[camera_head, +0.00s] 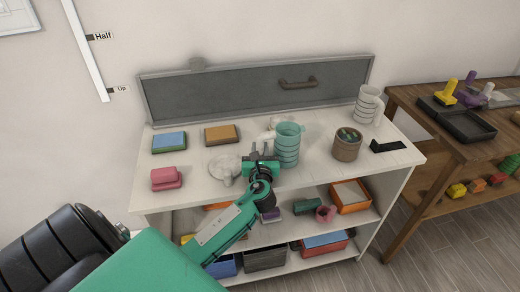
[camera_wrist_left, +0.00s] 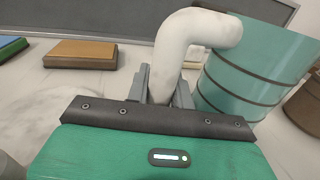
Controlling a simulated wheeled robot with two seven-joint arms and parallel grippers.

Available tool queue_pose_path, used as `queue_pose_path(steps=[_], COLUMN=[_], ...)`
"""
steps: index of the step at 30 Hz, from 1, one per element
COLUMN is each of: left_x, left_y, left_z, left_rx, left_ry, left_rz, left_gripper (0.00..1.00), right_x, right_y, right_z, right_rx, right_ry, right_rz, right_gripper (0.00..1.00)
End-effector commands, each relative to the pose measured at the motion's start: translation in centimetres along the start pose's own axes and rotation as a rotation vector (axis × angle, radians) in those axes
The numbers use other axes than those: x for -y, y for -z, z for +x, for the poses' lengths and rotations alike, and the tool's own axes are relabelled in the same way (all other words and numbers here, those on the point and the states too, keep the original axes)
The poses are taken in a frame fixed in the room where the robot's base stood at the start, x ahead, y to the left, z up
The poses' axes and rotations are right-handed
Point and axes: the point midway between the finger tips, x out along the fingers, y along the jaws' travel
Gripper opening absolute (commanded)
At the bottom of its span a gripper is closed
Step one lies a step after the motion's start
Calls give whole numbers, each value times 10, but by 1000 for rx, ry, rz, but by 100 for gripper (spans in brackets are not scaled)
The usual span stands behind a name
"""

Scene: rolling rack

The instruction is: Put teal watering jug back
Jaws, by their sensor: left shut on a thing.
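The teal watering jug (camera_head: 287,144) stands upright on the white top of the rack, with dark bands around its body. Its body also shows in the left wrist view (camera_wrist_left: 257,69). Its thick white handle (camera_wrist_left: 180,45) is on the jug's left side and arches down between the fingers of my left gripper (camera_wrist_left: 163,88). The left gripper is shut on this handle. In the head view the left gripper (camera_head: 262,160) is just left of the jug, at the rack top. I cannot tell whether the jug's base touches the surface. My right gripper is not in view.
On the rack top (camera_head: 205,190) are sponges, a pink block (camera_head: 166,178), a clear glass item (camera_head: 225,165), a brown pot (camera_head: 347,145), stacked white cups (camera_head: 367,104) and a black bracket (camera_head: 388,146). A grey panel (camera_head: 240,94) stands behind. A wooden table (camera_head: 425,122) is at right.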

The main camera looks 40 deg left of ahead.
Motion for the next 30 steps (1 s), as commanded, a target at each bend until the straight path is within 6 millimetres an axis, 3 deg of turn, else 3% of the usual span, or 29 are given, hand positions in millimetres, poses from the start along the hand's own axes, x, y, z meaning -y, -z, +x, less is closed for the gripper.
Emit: queue_pose_path(steps=[1, 2, 4, 5, 14, 17, 23, 30], left_x=[0, 0, 0, 0, 0, 0, 0, 0], left_y=[2, 2, 2, 2, -1, 0, 1, 0], left_z=[0, 0, 0, 0, 0, -8, -47, -96], left_rx=[1, -1, -1, -1, 0, -2, -3, -3], left_ry=[0, 0, 0, 0, 0, 2, 2, 1], left_rz=[-1, 0, 0, 0, 0, 1, -1, 0], left_gripper=[0, 29, 43, 45, 45, 45, 45, 45], right_x=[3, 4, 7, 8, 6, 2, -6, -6], right_y=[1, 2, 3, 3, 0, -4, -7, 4], right_z=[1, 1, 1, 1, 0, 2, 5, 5], right_rx=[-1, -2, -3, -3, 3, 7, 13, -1], right_ry=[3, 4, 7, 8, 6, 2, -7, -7], right_rz=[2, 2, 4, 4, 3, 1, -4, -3], right_gripper=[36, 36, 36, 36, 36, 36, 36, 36])
